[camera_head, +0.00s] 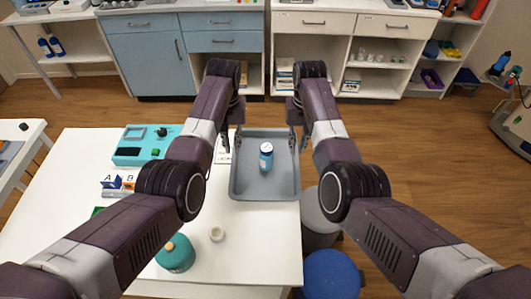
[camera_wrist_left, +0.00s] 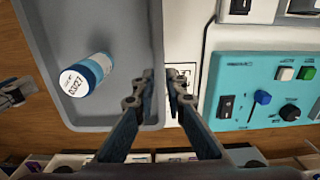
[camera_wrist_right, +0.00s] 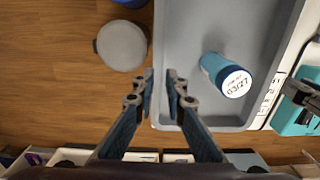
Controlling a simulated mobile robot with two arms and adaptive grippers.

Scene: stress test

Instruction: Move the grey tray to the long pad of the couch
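The tray also shows in the left wrist view (camera_wrist_left: 95,35) and the right wrist view (camera_wrist_right: 200,30). My left gripper (camera_wrist_left: 163,78) is at the tray's left rim, fingers a little apart on either side of it. My right gripper (camera_wrist_right: 161,78) is at the opposite rim in the same way. A gap shows between each pair of fingers; firm contact with the rim is not visible. No couch is in view.
A teal device (camera_head: 130,155), a teal jar (camera_head: 176,254) and a small white ring (camera_head: 217,234) are on the table. Cabinets (camera_head: 160,60) line the back; wooden floor is open to the right.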

